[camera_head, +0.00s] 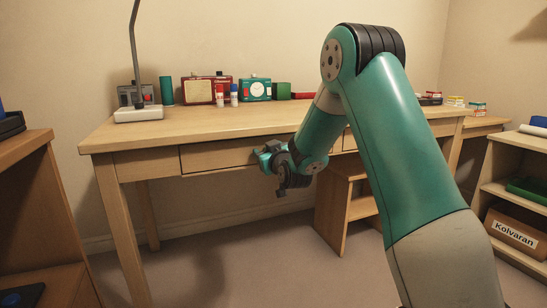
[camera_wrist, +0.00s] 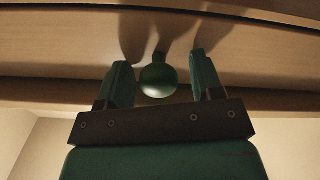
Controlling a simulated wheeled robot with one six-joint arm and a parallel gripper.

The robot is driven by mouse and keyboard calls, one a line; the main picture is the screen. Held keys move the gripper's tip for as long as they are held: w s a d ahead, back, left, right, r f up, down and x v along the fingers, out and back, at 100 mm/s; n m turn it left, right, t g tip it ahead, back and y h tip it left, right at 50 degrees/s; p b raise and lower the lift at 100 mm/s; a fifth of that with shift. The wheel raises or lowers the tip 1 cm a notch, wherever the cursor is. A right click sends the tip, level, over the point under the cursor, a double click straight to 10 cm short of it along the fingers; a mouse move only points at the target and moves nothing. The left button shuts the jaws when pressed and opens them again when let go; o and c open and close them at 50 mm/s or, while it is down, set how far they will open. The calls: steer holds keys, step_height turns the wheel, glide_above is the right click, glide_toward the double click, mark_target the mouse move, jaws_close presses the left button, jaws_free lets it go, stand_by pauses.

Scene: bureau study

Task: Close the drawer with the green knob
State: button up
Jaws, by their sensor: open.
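The green knob (camera_wrist: 157,81) shows in the wrist view, on a pale wooden drawer front (camera_wrist: 60,78). My gripper (camera_wrist: 158,62) is open, with one dark green finger on each side of the knob and a visible gap on both sides. In the head view my gripper (camera_head: 267,156) is at the front of the desk drawer (camera_head: 215,157), below the desktop (camera_head: 225,123). It hides the knob there. How far the drawer stands out from the desk I cannot tell.
A lamp (camera_head: 138,113), a red radio (camera_head: 198,90), a teal clock box (camera_head: 255,89) and small bottles stand along the back of the desktop. A wooden cabinet (camera_head: 25,200) is at left, and shelves (camera_head: 515,190) are at right. The floor (camera_head: 230,265) before the desk is clear.

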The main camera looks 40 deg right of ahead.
steer(key=b+v, duration=0.8)
steer(key=v, duration=0.9)
steer(key=shift+b, duration=0.3)
steer(key=shift+a, duration=0.15)
